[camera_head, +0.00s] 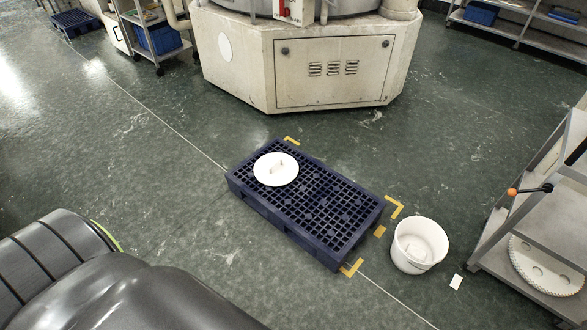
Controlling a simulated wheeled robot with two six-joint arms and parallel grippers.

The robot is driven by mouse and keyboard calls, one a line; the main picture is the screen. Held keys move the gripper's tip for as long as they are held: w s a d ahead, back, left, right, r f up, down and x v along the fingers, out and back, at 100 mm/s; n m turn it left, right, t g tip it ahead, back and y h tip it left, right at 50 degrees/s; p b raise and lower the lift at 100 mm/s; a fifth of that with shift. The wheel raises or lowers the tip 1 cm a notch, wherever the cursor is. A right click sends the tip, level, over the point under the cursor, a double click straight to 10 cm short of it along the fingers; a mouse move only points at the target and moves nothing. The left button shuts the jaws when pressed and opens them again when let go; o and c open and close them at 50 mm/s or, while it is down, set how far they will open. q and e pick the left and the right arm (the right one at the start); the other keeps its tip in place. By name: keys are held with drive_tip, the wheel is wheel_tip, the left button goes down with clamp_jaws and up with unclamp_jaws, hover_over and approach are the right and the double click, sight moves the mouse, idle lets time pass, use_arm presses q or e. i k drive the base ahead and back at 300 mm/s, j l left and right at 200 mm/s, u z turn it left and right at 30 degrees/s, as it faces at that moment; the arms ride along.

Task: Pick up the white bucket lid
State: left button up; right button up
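The white bucket lid (265,177) is a round disc with a small raised handle on top. It lies flat on the left part of the dark blue pallet (357,237), which rests on the floor. A white bucket (420,246) stands open on the floor to the right of the pallet, apart from it. Dark parts of my own body fill the lower left corner. Neither of my grippers is in the picture, and nothing touches the lid.
A large machine base (330,68) stands behind the pallet. A metal rack (527,205) with a round toothed plate (545,264) stands at the right. Yellow corner marks (397,206) surround the pallet. The green floor left of it is free.

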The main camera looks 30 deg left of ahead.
sight(273, 170)
drive_tip(key=i+j+z, duration=0.1)
drive_tip(key=j+z, duration=1)
drive_tip(key=j, duration=0.2)
